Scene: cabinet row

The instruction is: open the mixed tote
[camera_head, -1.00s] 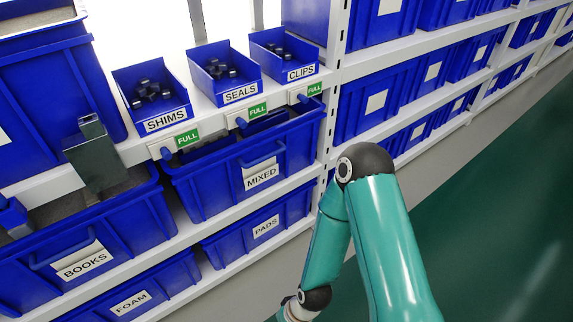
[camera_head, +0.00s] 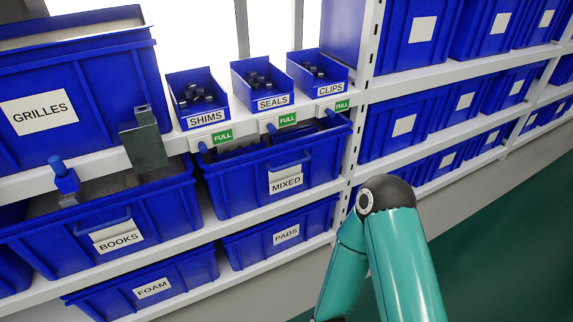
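The mixed tote (camera_head: 235,190) is a blue bin with a white MIXED label (camera_head: 286,184) and a handle above the label. It sits on the middle shelf, below the small SHIMS, SEALS and CLIPS bins. A dark strip of its inside shows above its front rim; the shelf hides the rest. My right arm is in view right of the tote, apart from it in the picture, but its gripper is out of view below. My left arm and gripper are not in view.
The books tote (camera_head: 150,217) stands to the left, with a grey-green upright block (camera_head: 145,140) and a blue knobbed piece (camera_head: 64,180) at its top. The foam (camera_head: 195,275) and pads (camera_head: 262,245) totes are below. Green FULL tags (camera_head: 288,119) line the shelf edge. Green floor is clear at right.

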